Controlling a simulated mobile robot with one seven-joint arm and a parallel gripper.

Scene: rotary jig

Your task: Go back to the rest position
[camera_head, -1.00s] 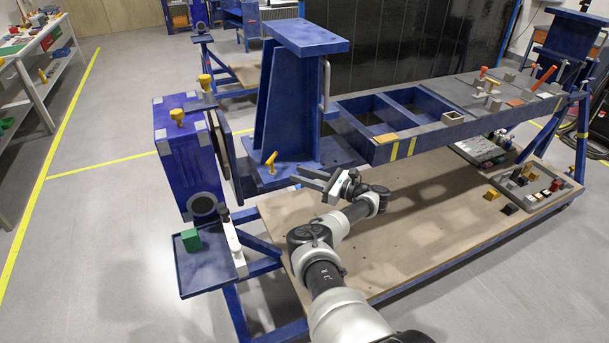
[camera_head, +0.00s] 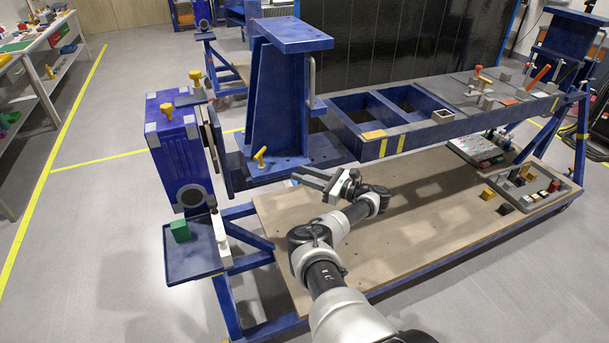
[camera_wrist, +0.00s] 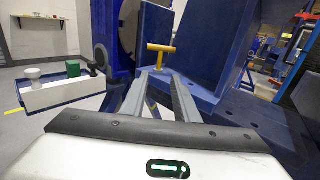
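My gripper (camera_head: 312,178) is open and empty, and my arm reaches out over the wooden base board. In the wrist view its two grey fingers (camera_wrist: 163,80) are apart, with nothing between them. They point towards a yellow T-handled pin (camera_wrist: 161,49) on the blue jig. In the head view that pin (camera_head: 260,155) stands at the foot of the blue upright bracket (camera_head: 279,100), left of the gripper and apart from it. The rotary jig's long blue frame (camera_head: 380,140) lies beyond and to the right of the gripper.
A blue side tray (camera_head: 190,262) at lower left holds a green block (camera_head: 180,231). The board (camera_head: 430,225) is bare near my arm. A tray of small parts (camera_head: 527,190) stands at its right.

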